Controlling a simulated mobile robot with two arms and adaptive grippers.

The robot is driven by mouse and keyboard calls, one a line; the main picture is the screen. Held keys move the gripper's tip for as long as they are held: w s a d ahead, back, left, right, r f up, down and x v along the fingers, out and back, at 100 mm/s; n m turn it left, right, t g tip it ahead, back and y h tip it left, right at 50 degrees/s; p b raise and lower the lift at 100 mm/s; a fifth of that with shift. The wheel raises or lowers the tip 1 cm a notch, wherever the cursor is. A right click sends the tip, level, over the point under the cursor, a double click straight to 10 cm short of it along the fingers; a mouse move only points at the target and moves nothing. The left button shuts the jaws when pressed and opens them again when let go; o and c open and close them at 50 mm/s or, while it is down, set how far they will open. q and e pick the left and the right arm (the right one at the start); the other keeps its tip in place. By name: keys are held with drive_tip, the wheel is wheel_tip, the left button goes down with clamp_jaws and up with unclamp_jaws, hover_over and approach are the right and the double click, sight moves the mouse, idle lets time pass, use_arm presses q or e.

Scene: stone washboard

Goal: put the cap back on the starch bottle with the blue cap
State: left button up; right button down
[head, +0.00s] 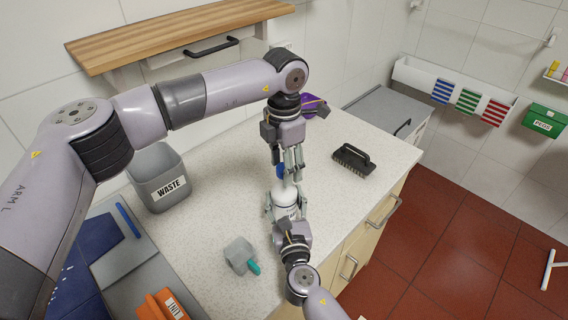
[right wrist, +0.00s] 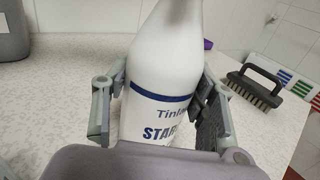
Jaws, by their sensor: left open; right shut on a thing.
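The white starch bottle (head: 285,196) stands upright on the speckled counter; its "STAR" label shows in the right wrist view (right wrist: 160,105). My right gripper (head: 286,212) is shut around the bottle's body, with a finger on each side in the right wrist view (right wrist: 158,105). The blue cap (head: 280,171) shows at the bottle's top, partly behind the fingers of my left gripper (head: 289,173). My left gripper points down and is open around or right beside the cap. I cannot tell how the cap sits on the neck; the bottle's top is outside the right wrist view.
A black-handled brush (head: 353,158) lies to the right. A grey scoop with a teal handle (head: 241,256) lies to the left front. A grey waste bin (head: 158,178) stands at the left, and a purple object (head: 312,106) lies behind my left gripper. The counter between them is clear.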

use_arm(q)
drive_tip(key=shift+r, duration=2.25)
drive_tip(key=shift+r+n, duration=1.3)
drive_tip(key=shift+r, duration=0.45)
drive_tip(key=shift+f, duration=0.1)
drive_tip(key=shift+f, duration=3.95)
drive_tip(key=shift+c, duration=0.4)
